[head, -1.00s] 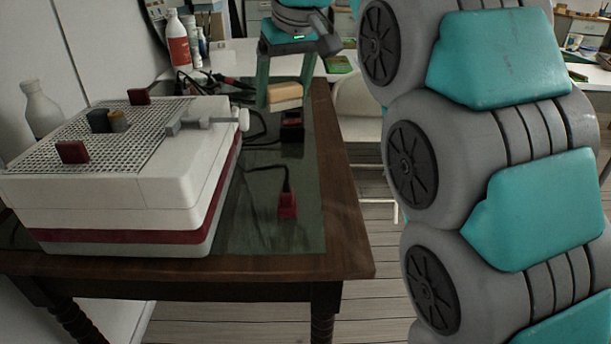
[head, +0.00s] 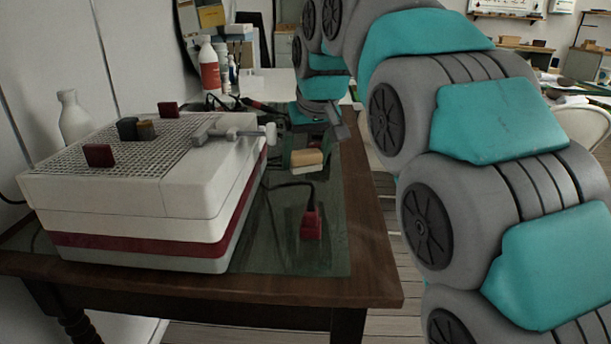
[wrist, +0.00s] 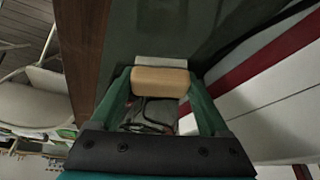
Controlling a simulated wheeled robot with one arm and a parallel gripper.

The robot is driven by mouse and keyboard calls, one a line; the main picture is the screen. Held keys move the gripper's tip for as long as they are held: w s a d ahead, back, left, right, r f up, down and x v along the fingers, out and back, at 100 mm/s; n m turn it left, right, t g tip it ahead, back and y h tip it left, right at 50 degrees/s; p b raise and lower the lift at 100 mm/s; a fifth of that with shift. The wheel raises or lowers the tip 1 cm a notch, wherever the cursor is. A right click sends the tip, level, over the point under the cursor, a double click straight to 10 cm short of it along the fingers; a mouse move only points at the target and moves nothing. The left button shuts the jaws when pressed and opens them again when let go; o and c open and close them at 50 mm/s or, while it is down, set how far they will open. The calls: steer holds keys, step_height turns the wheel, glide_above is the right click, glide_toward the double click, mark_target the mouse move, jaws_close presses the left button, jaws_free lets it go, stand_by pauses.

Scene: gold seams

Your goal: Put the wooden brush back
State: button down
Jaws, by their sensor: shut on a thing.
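The wooden brush (head: 308,157) has a tan block and, in the wrist view, a pale strip along its far side. In the wrist view the brush (wrist: 160,81) sits crosswise between the two green fingers of my gripper (wrist: 158,90). My gripper (head: 309,152) is shut on it. In the head view the brush is low over the dark green mat (head: 275,240), right of the white box. I cannot tell whether it touches the mat.
A white box with a red band (head: 140,235) and mesh top fills the table's left part. It carries dark red and black blocks and a grey clamp-like fitting (head: 235,131). A red plug (head: 311,222) on a black cable lies nearer. The wooden table edge (head: 375,250) is at right.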

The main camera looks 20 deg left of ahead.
mark_target(305, 189)
steer(key=shift+f, duration=2.05)
steer(key=shift+f, duration=0.4)
steer(key=shift+s+d+f+b, duration=0.1)
steer(key=shift+f+b, duration=0.2)
steer(key=shift+b, duration=0.05)
steer(key=shift+c, duration=1.4)
jaws_free()
steer(key=shift+o, duration=1.4)
steer(key=shift+s+f, duration=0.1)
steer(key=shift+f, duration=0.25)
steer(key=w+v, duration=0.1)
steer(key=v, duration=1.2)
steer(key=shift+s+r+p, duration=0.2)
steer(key=shift+r+p, duration=0.2)
steer(key=shift+r, duration=0.2)
